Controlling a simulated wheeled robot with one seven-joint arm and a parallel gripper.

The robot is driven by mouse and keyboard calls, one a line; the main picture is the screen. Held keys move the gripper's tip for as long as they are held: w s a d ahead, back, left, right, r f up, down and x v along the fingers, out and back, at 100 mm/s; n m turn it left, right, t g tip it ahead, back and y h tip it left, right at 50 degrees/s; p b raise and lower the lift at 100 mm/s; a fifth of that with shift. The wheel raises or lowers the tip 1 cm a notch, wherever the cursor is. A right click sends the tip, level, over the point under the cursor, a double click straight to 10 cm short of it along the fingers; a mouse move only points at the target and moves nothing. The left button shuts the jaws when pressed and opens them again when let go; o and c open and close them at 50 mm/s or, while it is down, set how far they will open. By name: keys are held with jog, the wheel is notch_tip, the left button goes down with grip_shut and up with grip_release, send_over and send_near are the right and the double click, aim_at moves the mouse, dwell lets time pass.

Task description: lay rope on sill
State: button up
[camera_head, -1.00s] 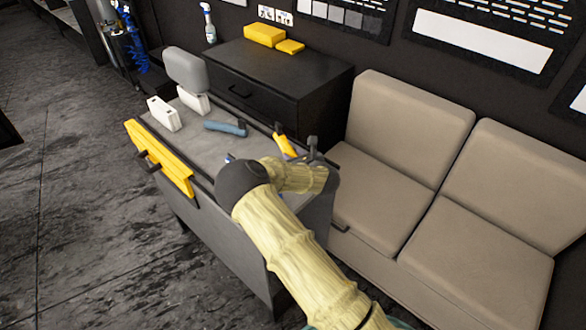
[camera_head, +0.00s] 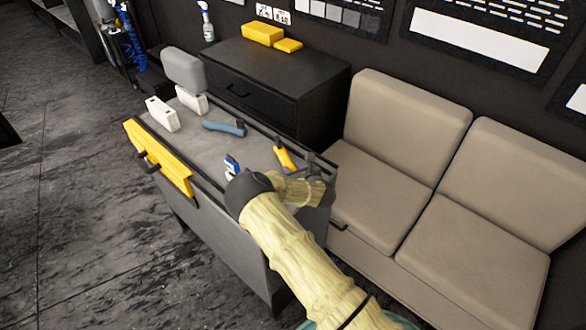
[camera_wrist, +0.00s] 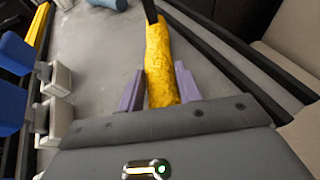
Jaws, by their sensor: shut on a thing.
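My gripper (camera_wrist: 160,92) is shut on a yellow-handled tool (camera_wrist: 160,62) with a dark end, seen close up in the wrist view. The tool lies between the two purple-grey fingers, over the grey cart top (camera_wrist: 110,50). In the head view the yellow tool (camera_head: 286,158) shows beside my gripper, near the cart's right edge. I cannot tell whether it touches the surface. I see no rope and cannot make out a distinct sill. My arm hides part of the cart's near side.
On the cart lie a blue-grey tool (camera_head: 224,127), a blue-and-white item (camera_head: 232,167) and white boxes (camera_head: 163,113). A raised dark rail (camera_wrist: 235,45) runs along the cart's right side. A beige sofa (camera_head: 385,195) and a black cabinet (camera_head: 285,80) stand close by.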

jog(key=shift+f, duration=0.15)
jog(key=o, duration=1)
jog(key=shift+o, duration=0.2)
jog(key=shift+s+r, duration=0.1)
jog(key=shift+r, duration=0.1)
jog(key=b+v, duration=0.2)
jog(key=v, duration=1)
jog(key=shift+f, duration=0.1)
